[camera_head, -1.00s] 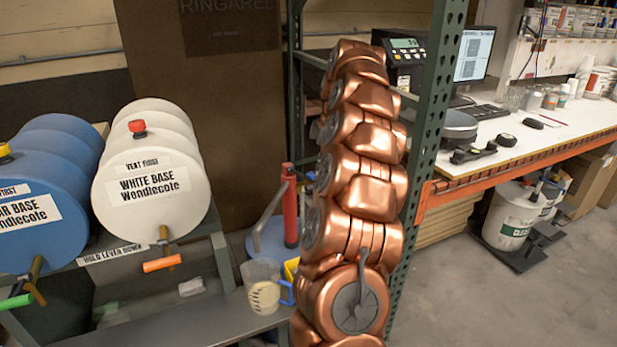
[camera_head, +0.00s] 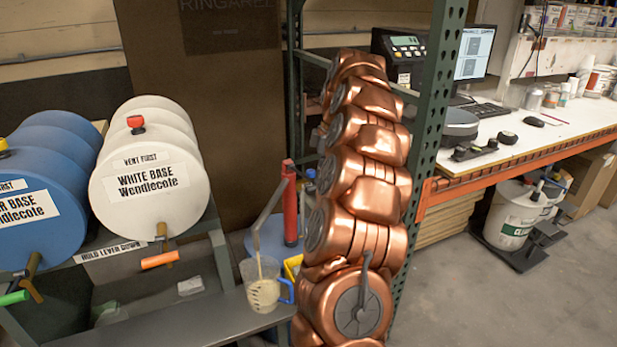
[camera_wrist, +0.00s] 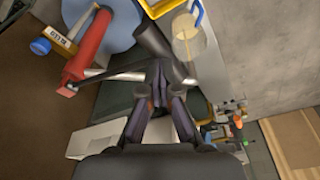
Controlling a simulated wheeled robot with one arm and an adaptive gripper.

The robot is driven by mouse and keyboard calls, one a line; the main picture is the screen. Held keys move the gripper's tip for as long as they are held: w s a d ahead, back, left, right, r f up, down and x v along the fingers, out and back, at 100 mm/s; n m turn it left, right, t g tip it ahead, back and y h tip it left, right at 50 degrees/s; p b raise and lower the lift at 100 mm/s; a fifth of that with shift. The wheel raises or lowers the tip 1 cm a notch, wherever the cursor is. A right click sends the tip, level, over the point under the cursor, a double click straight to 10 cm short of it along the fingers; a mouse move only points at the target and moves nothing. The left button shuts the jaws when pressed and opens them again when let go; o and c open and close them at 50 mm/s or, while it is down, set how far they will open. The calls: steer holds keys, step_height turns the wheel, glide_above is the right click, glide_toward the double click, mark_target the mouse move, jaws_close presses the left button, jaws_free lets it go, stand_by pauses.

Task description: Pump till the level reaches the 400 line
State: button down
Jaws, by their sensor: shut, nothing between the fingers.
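The red pump (camera_head: 290,205) stands upright on a blue drum (camera_head: 272,236), with a grey spout (camera_head: 268,220) slanting down over a clear jug (camera_head: 262,287). The jug has a blue handle and holds cream liquid; a thin cream stream runs down into it. Its level marks are too small to read. In the wrist view the red pump (camera_wrist: 88,45) is at left and the jug (camera_wrist: 187,35) at upper right. My gripper (camera_wrist: 160,77) is shut and empty, at a dark lever (camera_wrist: 152,42) beside the pump; contact is unclear. In the head view my copper arm hides the gripper.
A white drum (camera_head: 146,192) and a blue drum (camera_head: 34,212) with taps lie at left. A green rack post (camera_head: 433,120) stands right beside my arm. A workbench (camera_head: 540,135) with scale and monitor is at right.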

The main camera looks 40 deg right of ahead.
steer(key=shift+f+b, duration=2.4)
steer(key=shift+f, duration=3.45)
steer(key=shift+r+p, duration=2.55)
steer(key=shift+r, duration=3.15)
steer(key=shift+r+p, duration=0.95)
steer(key=shift+r, duration=0.85)
steer(key=shift+f, duration=0.1)
steer(key=shift+f+b, duration=1.2)
steer(key=shift+f, duration=1.15)
steer(key=shift+r+p, duration=1.35)
steer(key=shift+r, duration=1.1)
